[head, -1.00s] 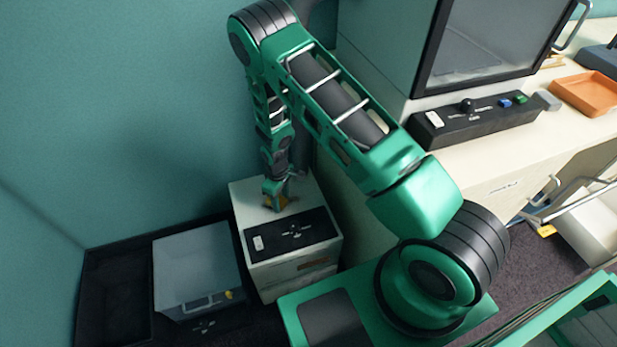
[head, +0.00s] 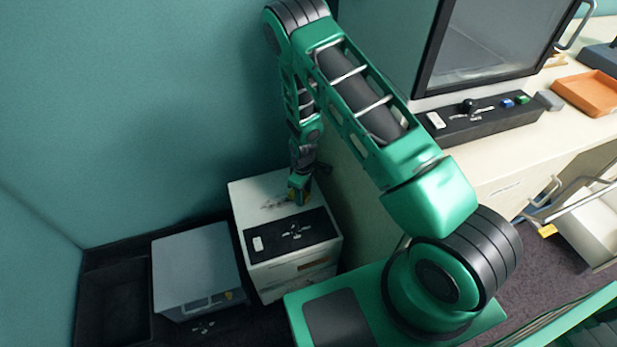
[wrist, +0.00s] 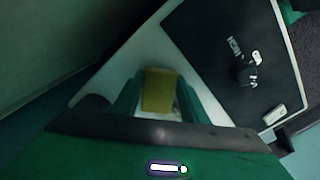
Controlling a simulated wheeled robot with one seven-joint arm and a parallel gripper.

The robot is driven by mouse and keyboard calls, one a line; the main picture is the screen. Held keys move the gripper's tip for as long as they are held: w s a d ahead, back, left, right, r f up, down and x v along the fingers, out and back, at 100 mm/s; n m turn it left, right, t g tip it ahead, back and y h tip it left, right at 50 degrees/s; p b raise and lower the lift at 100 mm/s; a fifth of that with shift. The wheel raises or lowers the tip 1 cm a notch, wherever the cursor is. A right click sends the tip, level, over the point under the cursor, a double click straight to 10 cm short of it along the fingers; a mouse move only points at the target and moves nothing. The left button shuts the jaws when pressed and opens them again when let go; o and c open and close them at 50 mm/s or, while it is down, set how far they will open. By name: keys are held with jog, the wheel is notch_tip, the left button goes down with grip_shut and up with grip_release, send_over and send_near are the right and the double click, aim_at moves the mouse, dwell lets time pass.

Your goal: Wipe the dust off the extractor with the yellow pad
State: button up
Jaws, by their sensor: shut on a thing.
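The extractor is most likely the white box (head: 247,201) with a black control panel on its top, standing low against the teal wall. A greyish-brown smudge of dust (head: 272,204) shows on its white top, left of my gripper. My gripper (head: 299,188) is shut on the yellow pad, over the back right part of the white top. In the wrist view the yellow pad (wrist: 158,92) sits between the two green fingers, close over the white surface. I cannot tell whether the pad touches the top.
A grey box (head: 195,262) stands left of the white box, beside a dark tray (head: 112,300). At right is a counter (head: 520,150) with a large cabinet, a black switch panel (head: 480,120) and an orange tray (head: 588,93). The counter's side is close to my arm.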

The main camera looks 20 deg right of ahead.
jog(key=shift+d+r, duration=0.1)
jog(key=shift+d, duration=0.35)
jog(key=shift+r, duration=4.35)
